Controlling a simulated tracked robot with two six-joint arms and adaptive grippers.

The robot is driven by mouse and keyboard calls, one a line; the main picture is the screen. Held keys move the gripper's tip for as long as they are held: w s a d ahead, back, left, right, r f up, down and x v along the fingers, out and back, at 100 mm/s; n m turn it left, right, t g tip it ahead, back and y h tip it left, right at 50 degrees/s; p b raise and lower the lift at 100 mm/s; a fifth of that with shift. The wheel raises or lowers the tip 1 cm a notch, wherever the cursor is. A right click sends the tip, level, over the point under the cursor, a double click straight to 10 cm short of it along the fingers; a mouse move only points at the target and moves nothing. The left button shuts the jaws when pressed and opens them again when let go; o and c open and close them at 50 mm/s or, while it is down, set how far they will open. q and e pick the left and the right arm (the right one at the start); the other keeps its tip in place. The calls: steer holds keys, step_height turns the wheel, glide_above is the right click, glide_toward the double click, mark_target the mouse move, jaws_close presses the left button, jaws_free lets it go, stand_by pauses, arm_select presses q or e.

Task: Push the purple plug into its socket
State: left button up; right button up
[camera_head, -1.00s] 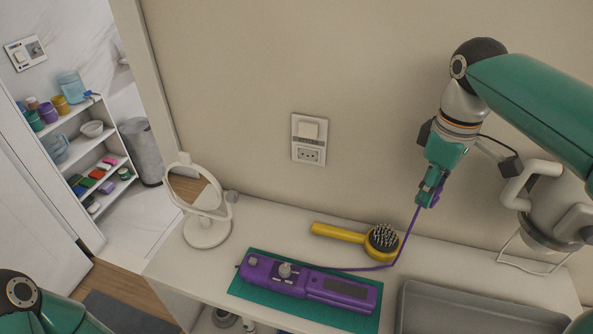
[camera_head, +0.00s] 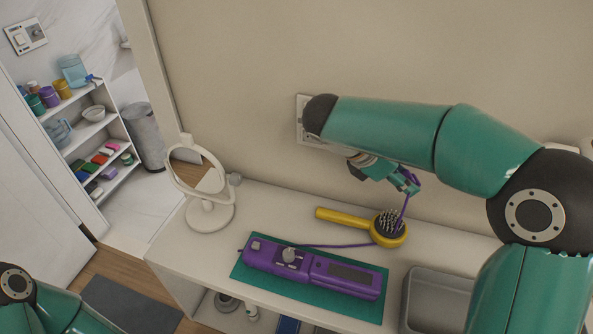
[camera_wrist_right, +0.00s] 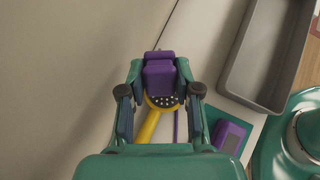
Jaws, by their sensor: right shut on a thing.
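My right gripper (camera_head: 407,184) is shut on the purple plug (camera_wrist_right: 160,76), which shows between the fingers in the right wrist view. The gripper is above the counter, in front of the wall and over the hairbrush. The purple cord (camera_head: 404,208) hangs from the plug down past the brush to the purple device (camera_head: 345,282) on a green mat (camera_head: 240,273). The socket plate (camera_head: 301,113) on the wall is mostly hidden behind my right arm; only its left edge shows. My left gripper is out of view; only part of my left arm shows at the lower left.
A yellow hairbrush (camera_head: 345,217) lies on the white counter (camera_head: 165,255) behind the device. A round white mirror (camera_head: 207,213) stands at the counter's left end. A grey tray (camera_head: 430,300) sits at the right, partly behind my arm.

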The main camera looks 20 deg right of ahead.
steer(key=w+a+n+t, duration=0.3)
steer(key=a+n+t, duration=0.3)
steer(key=a+t, duration=0.2)
steer(key=w+a+r+n+t+b, duration=0.1)
steer(key=w+a+n+t, duration=0.2)
steer(key=a+n+t, duration=0.3)
steer(key=a+t, duration=0.2)
steer(key=a, duration=0.3)
steer(key=shift+w+r+n+h, duration=0.3)
steer(key=shift+w, duration=0.1)
steer(key=shift+p+x, duration=0.45)
steer(key=shift+x, duration=2.45)
steer(key=shift+r+b, duration=0.1)
steer(key=shift+b, duration=0.45)
steer(key=shift+w+d, duration=0.25)
steer(key=shift+w, duration=0.1)
